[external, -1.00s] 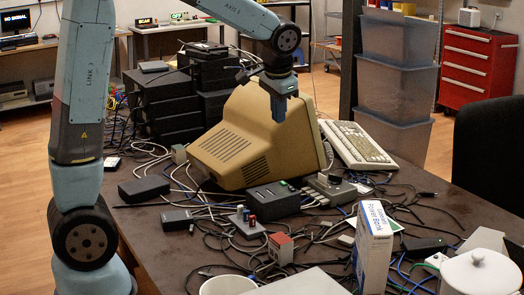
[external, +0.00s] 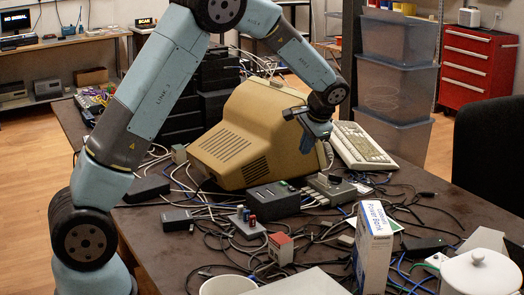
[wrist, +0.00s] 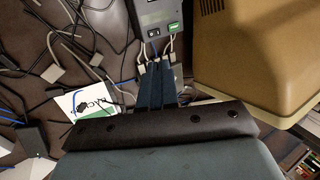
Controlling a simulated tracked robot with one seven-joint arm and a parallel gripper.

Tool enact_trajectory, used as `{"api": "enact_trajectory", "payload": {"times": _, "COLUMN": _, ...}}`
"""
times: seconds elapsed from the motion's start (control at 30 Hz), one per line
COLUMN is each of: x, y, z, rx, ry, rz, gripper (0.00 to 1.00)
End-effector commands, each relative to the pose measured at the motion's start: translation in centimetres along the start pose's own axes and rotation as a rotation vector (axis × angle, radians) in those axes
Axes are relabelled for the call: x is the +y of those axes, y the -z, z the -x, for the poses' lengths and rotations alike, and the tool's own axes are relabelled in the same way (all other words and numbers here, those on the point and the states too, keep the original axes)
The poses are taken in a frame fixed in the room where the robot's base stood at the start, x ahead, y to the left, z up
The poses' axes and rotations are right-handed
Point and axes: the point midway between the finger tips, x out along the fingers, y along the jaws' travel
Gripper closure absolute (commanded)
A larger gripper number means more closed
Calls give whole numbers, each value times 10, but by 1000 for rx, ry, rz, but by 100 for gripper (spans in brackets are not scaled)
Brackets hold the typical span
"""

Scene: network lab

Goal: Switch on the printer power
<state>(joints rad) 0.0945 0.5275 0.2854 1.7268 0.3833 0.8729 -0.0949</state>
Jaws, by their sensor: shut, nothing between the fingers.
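No printer is clearly identifiable, and no printer label or power switch can be read. A grey box with a raised part on top (external: 332,188) stands right of the beige monitor (external: 235,140), with a dark box (external: 272,199) nearer the camera. My gripper (external: 322,140) is beside the monitor's right side, above the grey box's area, apparently not touching it. In the wrist view, my gripper's dark blue fingers (wrist: 157,72) are together and empty. Beyond them is a grey box with a green patch (wrist: 160,20) and cables. The fingers hide part of the cables and what lies beneath.
Tangled cables cover much of the table. A white-and-blue box (external: 374,248) stands at the front right, near a white lidded pot (external: 481,272). A keyboard (external: 362,147) lies behind my gripper. A red-and-white block (external: 280,248) stands at the front.

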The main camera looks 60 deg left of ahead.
Motion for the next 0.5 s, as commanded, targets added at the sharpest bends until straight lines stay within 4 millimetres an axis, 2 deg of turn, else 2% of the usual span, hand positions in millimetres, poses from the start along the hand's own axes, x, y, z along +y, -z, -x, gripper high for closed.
{"api": "enact_trajectory", "payload": {"times": 0.37, "x": 0, "y": 1, "z": -2, "rx": -2, "ry": 2, "rz": -1, "gripper": 100}}
{"api": "enact_trajectory", "payload": {"times": 0.5, "x": 0, "y": 0, "z": -9, "rx": -4, "ry": 2, "rz": -1, "gripper": 100}}
